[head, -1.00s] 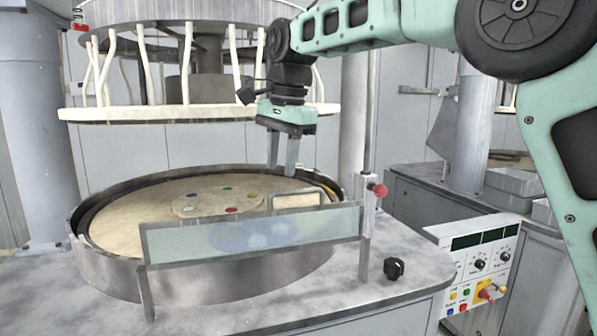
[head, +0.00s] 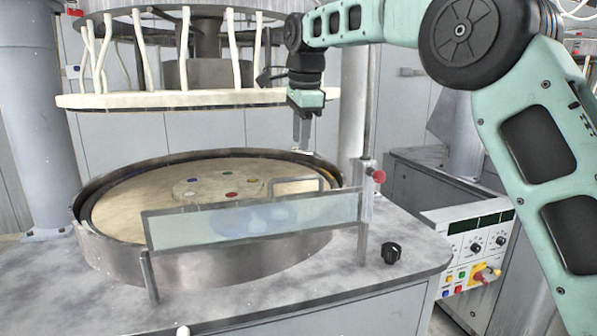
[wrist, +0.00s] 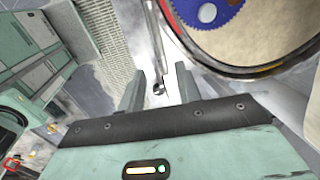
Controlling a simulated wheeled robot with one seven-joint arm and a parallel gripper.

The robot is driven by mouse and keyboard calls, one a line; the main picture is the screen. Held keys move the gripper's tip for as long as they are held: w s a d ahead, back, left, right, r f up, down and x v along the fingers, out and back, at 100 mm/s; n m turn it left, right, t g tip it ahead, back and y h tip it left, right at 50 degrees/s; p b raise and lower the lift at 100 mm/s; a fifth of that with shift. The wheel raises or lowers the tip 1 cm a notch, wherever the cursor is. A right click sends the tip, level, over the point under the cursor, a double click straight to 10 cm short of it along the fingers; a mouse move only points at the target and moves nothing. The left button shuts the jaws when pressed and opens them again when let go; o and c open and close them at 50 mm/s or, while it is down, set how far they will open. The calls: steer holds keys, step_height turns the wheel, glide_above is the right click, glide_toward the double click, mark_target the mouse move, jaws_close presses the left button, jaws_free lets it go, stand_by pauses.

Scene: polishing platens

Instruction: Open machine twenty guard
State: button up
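The guard (head: 190,232) is a clear, metal-framed panel standing upright in front of the round platen (head: 110,210). A small metal handle loop (head: 297,181) shows above its top edge towards the right. A post with a red knob (head: 378,176) stands at its right end. My gripper (head: 302,148) hangs fingers down above the platen's right rear part, apart from the handle and guard. In the wrist view my gripper (wrist: 160,80) has its two fingers spread with nothing held between them. A small dark round part shows beyond the fingertips there; I cannot tell whether it is the knob.
A large pale upper plate (head: 180,99) with white hoses hangs over the platen, left of my gripper. A black knob (head: 391,253) sits on the bench right of the guard. A control panel (head: 478,252) is at the right. A vertical column (head: 352,100) stands behind.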

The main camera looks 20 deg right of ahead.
mark_target(298, 178)
steer(key=f, duration=0.3)
steer(key=w+f, duration=0.1)
steer(key=f, duration=0.2)
steer(key=f+p, duration=0.1)
steer(key=f, duration=0.2)
steer(key=shift+w, duration=0.4)
jaws_close()
